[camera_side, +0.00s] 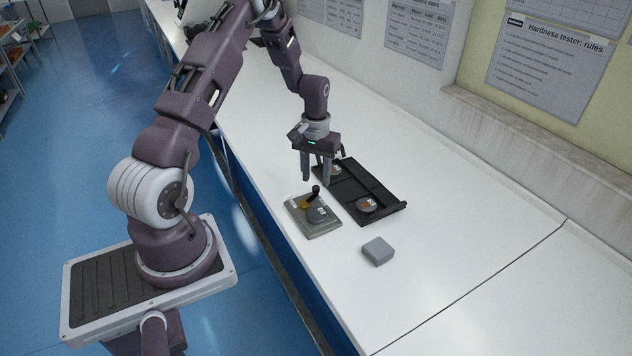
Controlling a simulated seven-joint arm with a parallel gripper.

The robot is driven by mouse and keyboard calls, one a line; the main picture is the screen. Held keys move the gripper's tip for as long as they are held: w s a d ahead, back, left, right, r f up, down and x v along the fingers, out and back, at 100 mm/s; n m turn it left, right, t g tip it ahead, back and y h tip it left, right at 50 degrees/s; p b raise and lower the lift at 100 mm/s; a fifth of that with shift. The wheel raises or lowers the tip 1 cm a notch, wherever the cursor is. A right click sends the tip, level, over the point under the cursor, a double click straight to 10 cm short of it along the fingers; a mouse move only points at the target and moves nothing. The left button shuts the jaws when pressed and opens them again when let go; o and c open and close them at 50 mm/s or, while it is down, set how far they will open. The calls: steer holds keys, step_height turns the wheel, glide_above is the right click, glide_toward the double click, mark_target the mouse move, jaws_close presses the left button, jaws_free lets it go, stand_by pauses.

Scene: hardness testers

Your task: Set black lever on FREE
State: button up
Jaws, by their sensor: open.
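The tester base (327,227) is a flat grey-beige plate lying on the white bench. A black lever (315,190) with a rounded knob stands up from it, near a yellowish part (305,204) and a grey disc (317,214). Any FREE marking is too small to read, so I cannot tell the lever's setting. My gripper (317,181) points down just above and beside the lever, with its two fingers apart and nothing seen between them. I cannot tell whether a finger touches the lever.
A black tray (384,210) with raised edges lies right of the tester, holding round discs such as one with an orange mark (367,204). A small grey block (378,250) sits in front. The bench (470,210) is clear to the right; its front edge is close to the tester.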

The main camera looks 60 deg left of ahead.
mark_target(316, 187)
step_height(316, 187, up, 4)
steer(key=shift+r, duration=0.25)
